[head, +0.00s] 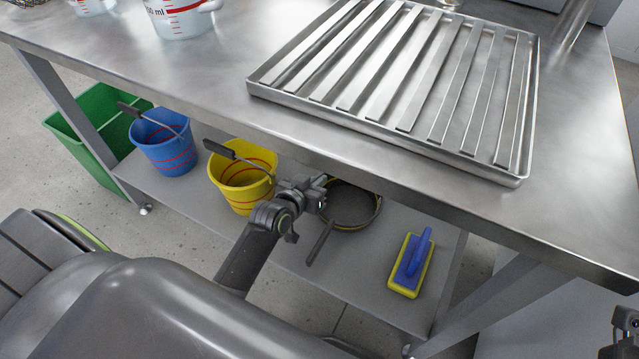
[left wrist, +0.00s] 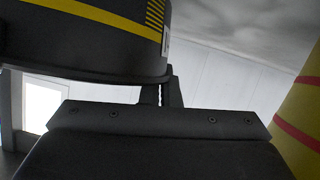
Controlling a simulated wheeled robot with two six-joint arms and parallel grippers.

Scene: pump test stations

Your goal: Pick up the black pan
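The black pan (head: 352,207) rests on the lower shelf under the steel table, with a yellow band round it and its handle (head: 320,243) pointing toward the lower left. My left gripper (head: 318,194) is at the pan's left rim. In the left wrist view the pan's dark wall (left wrist: 85,45) fills the upper left, and the fingers of my left gripper (left wrist: 161,92) stand close together at its edge, seemingly closed on it; the wall partly hides them. Part of my right gripper (head: 627,320) shows at the lower right edge, away from the pan; its fingers are unclear.
A yellow bucket (head: 240,178) stands just left of the gripper, with a blue bucket (head: 163,145) beyond. A blue and yellow scrubber (head: 412,265) lies right of the pan. The steel table (head: 215,80), bearing a slatted tray (head: 262,92), overhangs the shelf (head: 375,245).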

